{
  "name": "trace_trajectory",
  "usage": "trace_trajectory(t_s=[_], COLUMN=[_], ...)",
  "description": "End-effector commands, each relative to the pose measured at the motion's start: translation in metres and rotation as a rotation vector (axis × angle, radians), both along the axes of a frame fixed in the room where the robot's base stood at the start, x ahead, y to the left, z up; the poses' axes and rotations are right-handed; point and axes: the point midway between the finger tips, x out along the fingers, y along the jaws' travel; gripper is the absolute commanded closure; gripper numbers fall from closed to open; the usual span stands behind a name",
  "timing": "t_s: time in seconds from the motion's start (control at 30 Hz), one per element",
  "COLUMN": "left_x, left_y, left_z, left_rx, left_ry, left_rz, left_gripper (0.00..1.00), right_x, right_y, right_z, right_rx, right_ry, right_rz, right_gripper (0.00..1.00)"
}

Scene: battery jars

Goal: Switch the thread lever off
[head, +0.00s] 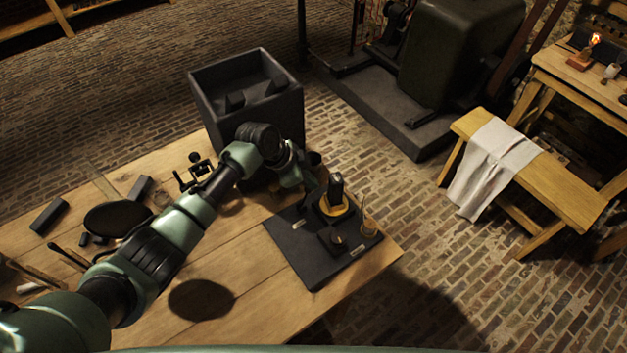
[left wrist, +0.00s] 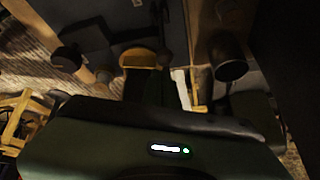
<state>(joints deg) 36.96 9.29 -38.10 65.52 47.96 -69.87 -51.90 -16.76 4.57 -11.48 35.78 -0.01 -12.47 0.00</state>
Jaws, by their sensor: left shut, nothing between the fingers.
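A black board (head: 300,262) with small labels lies at the right front corner of the wooden table. On it are a dark upright piece in a yellow ring (head: 335,209), a low dark block with a small knob (head: 335,240) and a brass-coloured post (head: 369,229). I cannot tell for certain which part is the thread lever. My left gripper (head: 316,198) is shut and empty, pointing down just left of the upright piece; contact is unclear. The left wrist view is dark and shows a yellow part (left wrist: 139,57) beyond the gripper body. My right gripper is out of view.
A grey open-topped box (head: 248,95) stands behind my left arm. A round black disc (head: 117,217) and dark blocks lie on the table's left side. The front middle of the table (head: 255,315) is clear. A bench with a cloth (head: 495,160) stands apart at right.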

Motion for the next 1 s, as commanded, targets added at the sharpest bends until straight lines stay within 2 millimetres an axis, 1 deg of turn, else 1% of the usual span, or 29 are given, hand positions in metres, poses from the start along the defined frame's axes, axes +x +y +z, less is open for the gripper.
trace_trajectory(t_s=[0.1,0.2,0.6,0.8,1.0], left_x=[0.002,0.003,0.003,0.003,0.004], left_y=[-0.006,-0.007,-0.008,-0.008,-0.009], left_z=[-0.009,-0.014,-0.016,-0.018,-0.015], left_rx=[0.000,0.001,-0.001,-0.055,-0.107], left_ry=[0.000,-0.001,-0.004,-0.043,-0.079], left_rz=[0.000,0.001,0.000,0.001,0.001], left_gripper=[1.00,1.00,1.00,1.00,1.00], right_x=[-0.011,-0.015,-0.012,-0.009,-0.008], right_y=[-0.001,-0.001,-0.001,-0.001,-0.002], right_z=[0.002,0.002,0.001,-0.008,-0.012], right_rx=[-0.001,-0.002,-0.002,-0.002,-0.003], right_ry=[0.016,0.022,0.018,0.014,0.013], right_rz=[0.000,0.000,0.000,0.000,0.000], right_gripper=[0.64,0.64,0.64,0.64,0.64])
